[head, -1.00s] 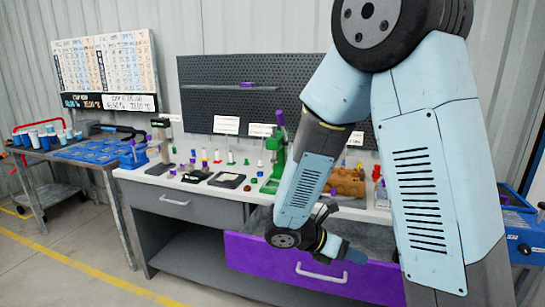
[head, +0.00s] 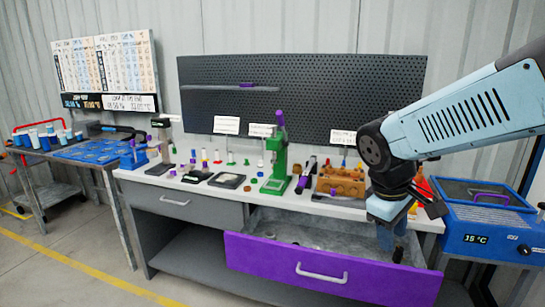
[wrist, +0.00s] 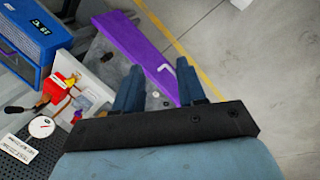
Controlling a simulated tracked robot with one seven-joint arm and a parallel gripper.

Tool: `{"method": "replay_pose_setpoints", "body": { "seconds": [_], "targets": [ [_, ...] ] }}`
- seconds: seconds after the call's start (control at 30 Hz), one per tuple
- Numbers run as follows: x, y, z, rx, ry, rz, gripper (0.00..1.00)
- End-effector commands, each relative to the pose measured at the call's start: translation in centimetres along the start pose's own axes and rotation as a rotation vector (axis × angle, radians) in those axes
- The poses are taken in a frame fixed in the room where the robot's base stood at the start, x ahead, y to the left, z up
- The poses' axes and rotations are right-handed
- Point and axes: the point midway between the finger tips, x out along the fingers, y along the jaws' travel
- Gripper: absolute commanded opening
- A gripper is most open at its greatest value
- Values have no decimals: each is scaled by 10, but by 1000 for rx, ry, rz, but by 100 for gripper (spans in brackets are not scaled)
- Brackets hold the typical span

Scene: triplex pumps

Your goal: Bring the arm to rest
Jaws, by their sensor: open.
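My gripper (head: 390,240) hangs over the right part of the open purple drawer (head: 325,270) in the head view, below my bent light-blue arm. In the wrist view its two blue fingers (wrist: 160,82) stand apart with nothing between them. The purple drawer front (wrist: 140,52) and part of its grey inside show beyond the fingers. A few small dark and light pieces lie in the drawer.
A blue box with a temperature display (head: 490,220) stands right of my gripper. The bench holds a green press (head: 277,160), an orange-brown block (head: 340,182) and several small parts. A pegboard (head: 300,95) stands behind. The floor at front left is clear.

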Motion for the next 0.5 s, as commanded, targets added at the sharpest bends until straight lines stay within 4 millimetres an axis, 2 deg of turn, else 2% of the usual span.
{"method": "replay_pose_setpoints", "body": {
  "seconds": [0.3,0.5],
  "targets": [
    [-50,-3,24,450,273,-68,40],
    [-72,-6,33,636,394,-109,40]
  ]
}}
